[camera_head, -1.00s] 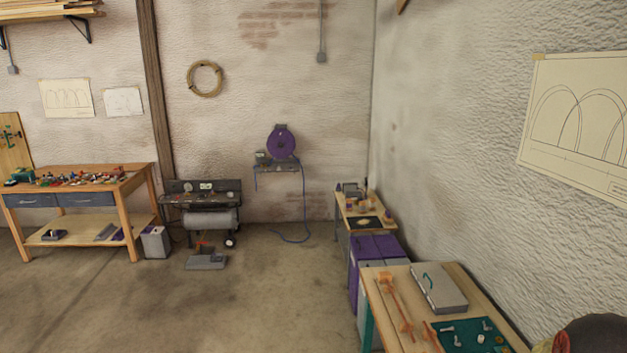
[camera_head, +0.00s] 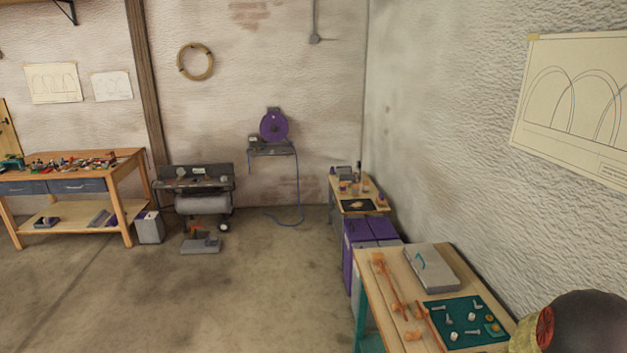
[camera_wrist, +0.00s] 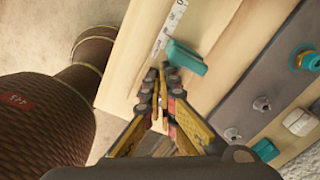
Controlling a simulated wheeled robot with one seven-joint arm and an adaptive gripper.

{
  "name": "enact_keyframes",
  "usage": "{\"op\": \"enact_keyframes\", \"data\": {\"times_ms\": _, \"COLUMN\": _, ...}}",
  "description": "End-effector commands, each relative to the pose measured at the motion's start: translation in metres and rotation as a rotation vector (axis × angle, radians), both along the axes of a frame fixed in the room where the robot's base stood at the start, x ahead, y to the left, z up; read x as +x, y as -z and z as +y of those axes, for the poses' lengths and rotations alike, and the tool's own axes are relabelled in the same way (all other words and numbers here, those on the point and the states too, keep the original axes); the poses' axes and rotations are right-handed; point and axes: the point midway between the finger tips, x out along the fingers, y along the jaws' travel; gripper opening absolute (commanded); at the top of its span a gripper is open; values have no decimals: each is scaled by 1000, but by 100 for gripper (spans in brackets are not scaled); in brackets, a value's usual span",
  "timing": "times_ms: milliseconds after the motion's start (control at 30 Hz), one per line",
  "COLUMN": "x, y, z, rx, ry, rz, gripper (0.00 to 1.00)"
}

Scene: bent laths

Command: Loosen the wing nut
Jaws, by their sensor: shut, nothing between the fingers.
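My gripper (camera_wrist: 165,73) is shut and empty in the wrist view. Its fingertips are together just left of a small teal block-like piece (camera_wrist: 186,57) on a pale wooden board (camera_wrist: 122,65). I cannot tell whether they touch it. A dark grey bar (camera_wrist: 240,85) to the right carries a small metal fitting (camera_wrist: 262,103) and a teal knob (camera_wrist: 306,60). I cannot tell for sure which part is the wing nut. In the head view my gripper does not show.
In the head view, a wooden bench (camera_head: 375,300) at the lower right bears a grey case (camera_head: 432,268), orange clamps (camera_head: 388,285) and a teal mat (camera_head: 440,312) with several bolts. Purple cabinets (camera_head: 372,232) stand behind it. The floor (camera_head: 240,300) to its left is clear.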

Motion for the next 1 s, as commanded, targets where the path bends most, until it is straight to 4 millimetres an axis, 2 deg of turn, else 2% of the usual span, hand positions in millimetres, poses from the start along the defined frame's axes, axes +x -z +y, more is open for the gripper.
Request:
{"op": "enact_keyframes", "data": {"times_ms": 167, "x": 1, "y": -11, "z": 0, "rx": -1, "ry": 0, "rz": -1, "gripper": 0}}
{"op": "enact_keyframes", "data": {"times_ms": 600, "x": 1, "y": -58, "z": 0, "rx": 0, "ry": 0, "rz": -1, "gripper": 0}}
{"op": "enact_keyframes", "data": {"times_ms": 1000, "x": 1, "y": -62, "z": 1, "rx": 0, "ry": -1, "rz": 0, "gripper": 0}}
